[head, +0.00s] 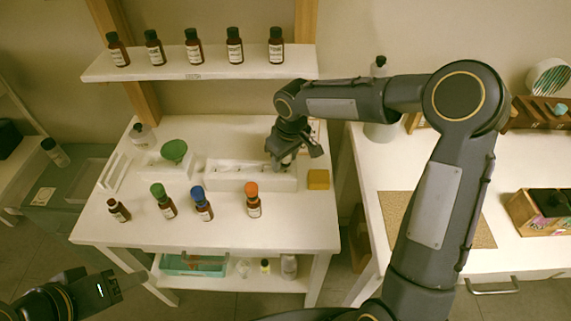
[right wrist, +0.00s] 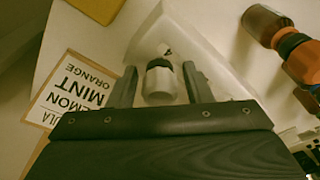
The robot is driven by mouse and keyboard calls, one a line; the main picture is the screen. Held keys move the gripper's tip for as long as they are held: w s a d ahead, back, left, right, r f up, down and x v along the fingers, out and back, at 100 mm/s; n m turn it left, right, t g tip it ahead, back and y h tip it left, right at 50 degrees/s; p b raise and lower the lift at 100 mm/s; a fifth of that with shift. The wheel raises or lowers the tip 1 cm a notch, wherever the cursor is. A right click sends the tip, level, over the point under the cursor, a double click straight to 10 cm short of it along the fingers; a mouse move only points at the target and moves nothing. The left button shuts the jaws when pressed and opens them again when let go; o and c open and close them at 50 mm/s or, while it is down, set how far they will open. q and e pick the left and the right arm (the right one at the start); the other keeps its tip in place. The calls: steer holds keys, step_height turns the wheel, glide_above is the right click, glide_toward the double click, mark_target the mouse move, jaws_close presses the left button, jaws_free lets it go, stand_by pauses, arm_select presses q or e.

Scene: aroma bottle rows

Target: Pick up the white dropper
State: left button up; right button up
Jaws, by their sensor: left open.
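The white dropper (right wrist: 160,82), pale with a dark band, shows in the right wrist view between the two fingers of my right gripper (right wrist: 160,88). Gaps show on both sides of it, so the fingers are apart around it and not closed. In the head view my right gripper (head: 283,164) points down at the right part of a white tray (head: 235,184) on the table, and hides most of the dropper there. My left gripper (head: 135,280) is open and empty at the lower left, in front of the table.
Bottles with red-brown (head: 118,210), green (head: 163,201), blue (head: 201,204) and orange (head: 252,200) tops stand along the table front. A yellow block (head: 318,180) lies right of the tray. A printed card (right wrist: 68,95) lies beside the gripper. A shelf (head: 200,70) with brown bottles hangs behind.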

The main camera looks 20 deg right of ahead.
steer(key=c, duration=0.4)
steer(key=shift+c, duration=0.2)
steer(key=shift+r, duration=0.15)
step_height(320, 180, up, 10)
steer(key=shift+f, duration=0.1)
